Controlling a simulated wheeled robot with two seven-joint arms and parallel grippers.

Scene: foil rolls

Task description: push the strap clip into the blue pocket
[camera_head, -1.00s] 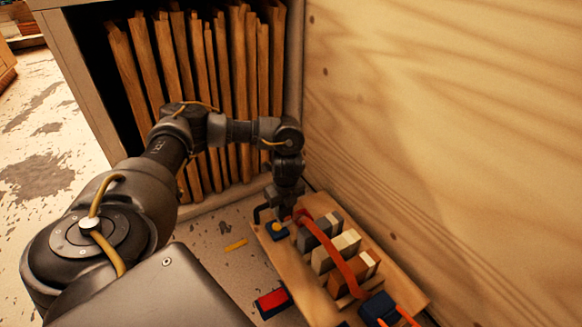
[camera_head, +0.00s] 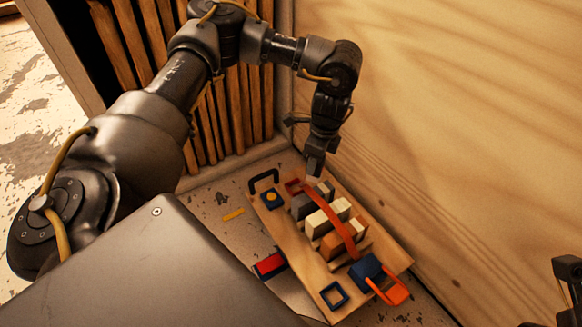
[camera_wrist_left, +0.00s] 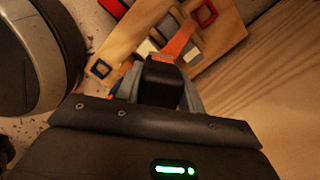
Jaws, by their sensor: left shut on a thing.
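An orange-red strap (camera_head: 331,214) runs over the blocks on a wooden board, from the far red square frame (camera_head: 293,187) towards a dark blue block (camera_head: 365,270) with an orange loop. A small blue square frame with an open middle, the blue pocket (camera_head: 333,296), lies at the board's near left; it also shows in the left wrist view (camera_wrist_left: 101,68). My left gripper (camera_head: 314,172) is above the far end of the board, shut on the dark strap clip (camera_wrist_left: 162,72), with the strap leading away from it. The clip is mostly hidden in the head view. My right gripper (camera_head: 568,282) shows only partly at the right edge.
Grey, cream and orange blocks (camera_head: 322,220) stand across the board. A blue piece with a yellow button (camera_head: 271,198) and a black handle sit at its far left. A plywood wall (camera_head: 450,130) rises close on the right. A red and blue block (camera_head: 270,264) lies left of the board.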

